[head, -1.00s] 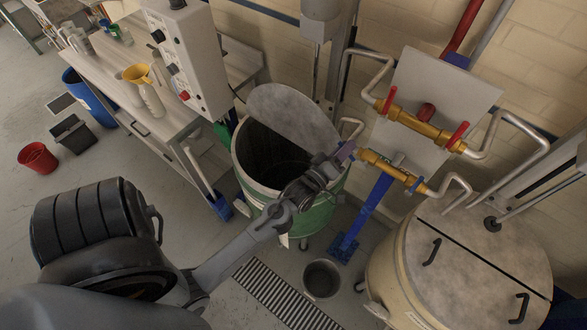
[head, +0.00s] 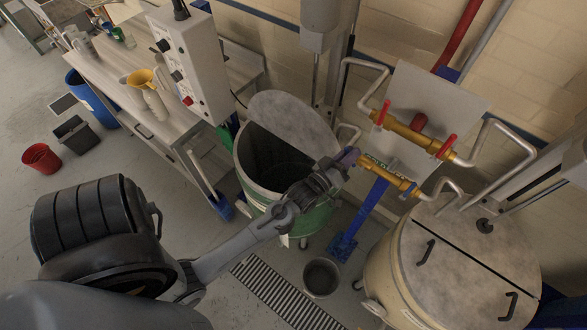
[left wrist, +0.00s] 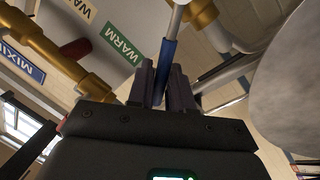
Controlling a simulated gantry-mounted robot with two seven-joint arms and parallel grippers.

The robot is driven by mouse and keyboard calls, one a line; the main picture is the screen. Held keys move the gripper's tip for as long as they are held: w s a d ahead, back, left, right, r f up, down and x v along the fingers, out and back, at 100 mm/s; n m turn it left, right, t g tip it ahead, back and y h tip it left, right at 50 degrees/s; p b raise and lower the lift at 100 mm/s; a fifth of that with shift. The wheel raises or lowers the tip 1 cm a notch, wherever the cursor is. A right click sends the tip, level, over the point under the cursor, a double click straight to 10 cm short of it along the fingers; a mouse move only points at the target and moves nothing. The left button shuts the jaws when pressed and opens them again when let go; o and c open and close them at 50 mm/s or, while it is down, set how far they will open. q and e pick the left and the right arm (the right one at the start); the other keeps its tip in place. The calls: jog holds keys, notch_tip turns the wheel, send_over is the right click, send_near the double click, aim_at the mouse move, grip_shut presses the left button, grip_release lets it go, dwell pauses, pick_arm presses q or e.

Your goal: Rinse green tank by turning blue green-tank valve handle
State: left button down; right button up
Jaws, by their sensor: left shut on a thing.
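The green tank (head: 318,219) stands in the middle of the head view with its round grey lid (head: 295,118) tilted up and a dark inside. My left gripper (head: 348,157) is at the tank's right rim, by the left end of the lower brass pipe (head: 386,173). In the left wrist view, my left gripper (left wrist: 167,88) is shut on the blue valve handle (left wrist: 168,57), which stands between its fingers. In the head view the gripper hides this handle. Another blue handle (head: 411,191) sits at the pipe's right end. My right gripper is not in view.
Red handles (head: 381,112) sit on the upper brass pipe above. A beige tank (head: 402,278) with a closed lid stands at the right. A grey bucket (head: 321,277) and a floor grate (head: 285,296) lie below. A control box (head: 192,62) stands at the left.

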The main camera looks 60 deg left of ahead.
pick_arm(q)
jog(key=shift+w+d+r+m+p, duration=0.1)
jog(key=shift+d+r+m+p, duration=0.3)
jog(key=shift+m+p, duration=0.3)
jog(key=shift+w+d+r+m+h+p, duration=0.15)
jog(key=shift+d+m+h+p, duration=0.15)
jog(key=shift+m, duration=0.3)
jog(key=shift+w+d+m, duration=0.25)
jog(key=shift+d+m, duration=0.25)
jog(key=shift+m, duration=0.4)
jog(key=shift+w+d+r+m+g, duration=0.1)
jog(key=shift+w+d+m+g, duration=0.15)
jog(key=shift+d+m, duration=0.4)
jog(key=shift+w+d+m+g, duration=0.15)
jog(key=shift+d+m+g, duration=0.2)
jog(key=shift+m, duration=0.6)
jog(key=c, duration=1.2)
grip_release()
